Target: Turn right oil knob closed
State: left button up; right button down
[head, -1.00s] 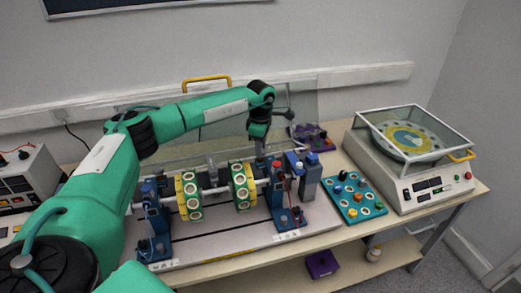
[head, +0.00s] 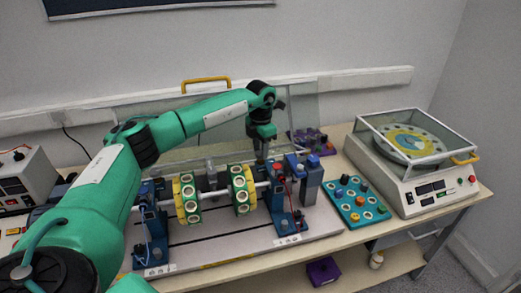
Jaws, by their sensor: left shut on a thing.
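The vibration rig has two blue bearing stands with a shaft and two yellow-green discs (head: 187,198) between them. The right bearing stand (head: 284,205) has a red cap (head: 277,167) on top. My left gripper (head: 262,157) reaches down from behind to the top of this stand, just left of the red cap. It is shut on the right oil knob, which is small and mostly hidden by the fingers, so its turn position cannot be read. My right gripper is not in view.
A teal board with weights (head: 358,202) and a balance machine with a clear cover (head: 417,165) are further right. A clear guard with a yellow handle (head: 206,81) rises behind the rig.

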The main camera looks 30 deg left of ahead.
pick_arm(q)
jog(key=shift+r+n, duration=0.1)
jog(key=shift+n, duration=0.5)
jog(key=o, duration=1)
jog(key=shift+w+r+b, duration=0.1)
jog(key=shift+r+b, duration=0.25)
jog(key=shift+r, duration=0.05)
jog(key=shift+r+b, duration=1.5)
jog(key=shift+r, duration=5)
